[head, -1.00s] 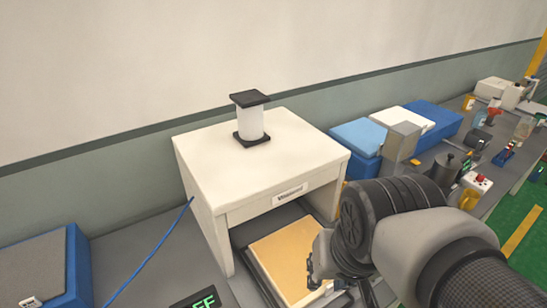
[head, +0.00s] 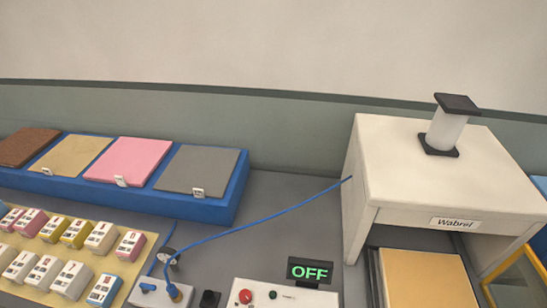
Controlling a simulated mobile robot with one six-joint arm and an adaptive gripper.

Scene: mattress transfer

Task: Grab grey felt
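The grey felt (head: 198,168) is a flat square sheet in the head view. It lies at the right end of a long blue tray (head: 235,198), with a small white tag at its front edge. Beside it to the left lie a pink sheet (head: 128,160), a tan sheet (head: 71,155) and a brown sheet (head: 27,146). My gripper is not in this view.
A white machine (head: 400,165) with a yellow-tan slab (head: 425,280) in its bay stands at right. A blue cable (head: 265,215) crosses the bench from it. A control box (head: 285,293) and an OFF display (head: 310,271) sit in front. Several small labelled blocks (head: 76,232) lie front left.

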